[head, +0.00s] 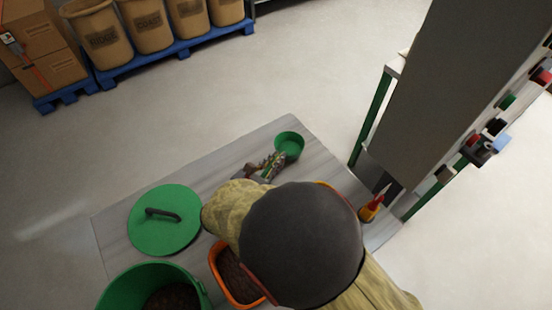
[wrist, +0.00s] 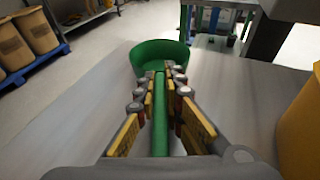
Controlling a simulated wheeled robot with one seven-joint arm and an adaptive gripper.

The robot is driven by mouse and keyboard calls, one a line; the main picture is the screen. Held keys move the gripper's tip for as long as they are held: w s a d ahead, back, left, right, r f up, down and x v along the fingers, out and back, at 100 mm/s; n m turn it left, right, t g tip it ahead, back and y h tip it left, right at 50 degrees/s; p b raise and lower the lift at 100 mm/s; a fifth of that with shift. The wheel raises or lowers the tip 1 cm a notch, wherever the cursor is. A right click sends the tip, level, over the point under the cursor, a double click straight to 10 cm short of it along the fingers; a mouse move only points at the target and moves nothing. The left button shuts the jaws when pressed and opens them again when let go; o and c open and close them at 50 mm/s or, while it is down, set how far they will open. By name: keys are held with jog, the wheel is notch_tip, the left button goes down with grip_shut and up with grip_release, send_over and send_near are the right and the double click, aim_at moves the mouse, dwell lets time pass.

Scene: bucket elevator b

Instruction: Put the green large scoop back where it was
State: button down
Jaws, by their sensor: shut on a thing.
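The green large scoop shows in the head view (head: 289,146) near the far corner of the grey table (head: 125,220). In the wrist view its round cup (wrist: 160,54) lies ahead of the fingers and its straight handle runs back between them. My gripper (head: 272,166) is shut on the handle, and both fingers flank it in the wrist view (wrist: 160,85). The scoop is at or just above the table top; I cannot tell whether it touches. My arm hides part of the table.
A green lid (head: 165,232) with a black handle lies on the table at left. A green bucket (head: 125,290) and an orange container (head: 217,262) with dark contents stand near. A red-and-yellow item (head: 370,209) is at right, by a tall grey panel (head: 425,85).

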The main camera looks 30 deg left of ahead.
aim_at(268, 169)
jog(key=shift+f, duration=0.2)
jog(key=c, duration=1.8)
grip_release()
jog(key=v, duration=0.7)
jog(key=shift+s+r, duration=0.1)
jog(key=shift+s, duration=0.1)
